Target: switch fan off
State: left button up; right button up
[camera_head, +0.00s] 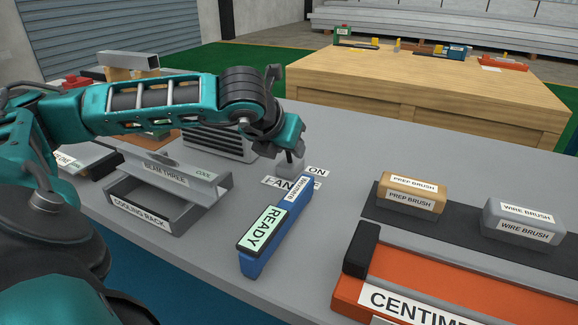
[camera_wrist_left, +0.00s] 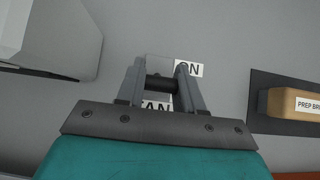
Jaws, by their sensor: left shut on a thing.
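The fan switch (camera_head: 290,170) stands on the grey bench between a label reading "ON" (camera_head: 317,171) and a partly covered "FAN" label (camera_head: 279,183). My left gripper (camera_head: 287,158) reaches down over the switch. In the left wrist view its two fingers (camera_wrist_left: 161,82) are shut on the switch's dark bar (camera_wrist_left: 160,84). The "ON" label (camera_wrist_left: 189,69) lies just right of the fingers there. A grey slatted box (camera_head: 228,143), likely the fan, stands behind and left of the gripper. My right gripper is not in view.
A blue tool with a "READY" label (camera_head: 262,230) lies just in front of the switch. A cooling rack (camera_head: 140,210) carries a grey beam (camera_head: 175,172) at left. A prep brush (camera_head: 412,192) and a wire brush (camera_head: 524,220) lie on a dark mat at right.

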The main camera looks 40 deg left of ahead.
pick_arm(q)
jog(key=shift+s+f+t+y+b, duration=0.1)
jog(key=shift+s+t+y+b, duration=0.2)
jog(key=shift+t+b, duration=0.7)
jog(key=shift+d, duration=0.1)
jog(key=o, duration=1)
jog(key=shift+o, duration=0.2)
jog(key=shift+s, duration=0.15)
